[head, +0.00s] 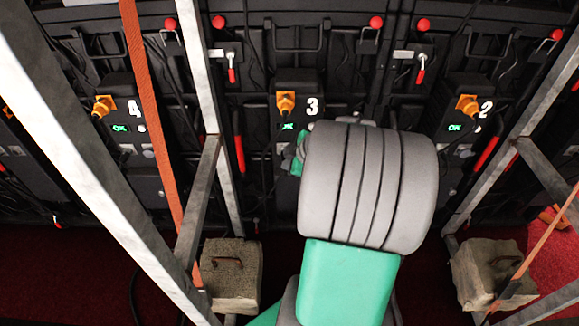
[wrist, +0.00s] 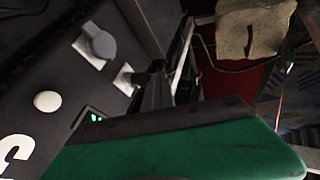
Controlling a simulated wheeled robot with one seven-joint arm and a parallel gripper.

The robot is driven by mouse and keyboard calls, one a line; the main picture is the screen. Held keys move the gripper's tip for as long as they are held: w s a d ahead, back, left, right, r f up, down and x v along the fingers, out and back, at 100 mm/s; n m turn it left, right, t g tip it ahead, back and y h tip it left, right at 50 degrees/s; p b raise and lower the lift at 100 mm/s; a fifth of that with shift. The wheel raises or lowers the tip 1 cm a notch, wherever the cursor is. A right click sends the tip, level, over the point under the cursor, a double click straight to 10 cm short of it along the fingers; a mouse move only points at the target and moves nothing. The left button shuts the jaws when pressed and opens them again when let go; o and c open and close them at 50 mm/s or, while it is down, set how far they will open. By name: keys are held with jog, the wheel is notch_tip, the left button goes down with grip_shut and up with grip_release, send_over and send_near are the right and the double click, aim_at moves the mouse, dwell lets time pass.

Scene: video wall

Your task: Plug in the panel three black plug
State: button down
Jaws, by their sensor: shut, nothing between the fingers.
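Panel three (head: 311,106) stands in the middle of the head view, with an orange plug (head: 286,103) in its top and a small green display (head: 287,127) below it. In the wrist view the panel face (wrist: 40,65) fills the left, with a grey round cover (wrist: 97,44) and a pale square socket plate (wrist: 123,79). A dark piece, seemingly the black plug (wrist: 143,79), is at the plate; I cannot tell how far in it sits. My gripper (wrist: 160,92) is shut and empty close beside it. In the head view my arm hides the fingers and socket.
Panel four (head: 134,107) and panel two (head: 486,108) flank it, each with an orange plug. Metal frame posts (head: 95,160) and an orange strap (head: 150,110) stand in front at left. Stone-like weights (head: 228,275) (head: 492,275) rest on the red floor.

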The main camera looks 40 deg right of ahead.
jog(key=s+a+r+p, duration=0.2)
jog(key=s+r+p, duration=0.1)
jog(key=s+r, duration=0.5)
jog(key=shift+s, duration=0.65)
jog(key=shift+a, duration=0.15)
jog(key=s+a+r+m+g+p, duration=0.2)
jog(key=a+r+m+p, duration=0.7)
jog(key=a+r+p, duration=1.1)
notch_tip(320, 180, up, 5)
jog(key=g+p, duration=0.2)
jog(key=p, duration=0.2)
jog(key=shift+a, duration=0.4)
jog(key=shift+s+f, duration=0.1)
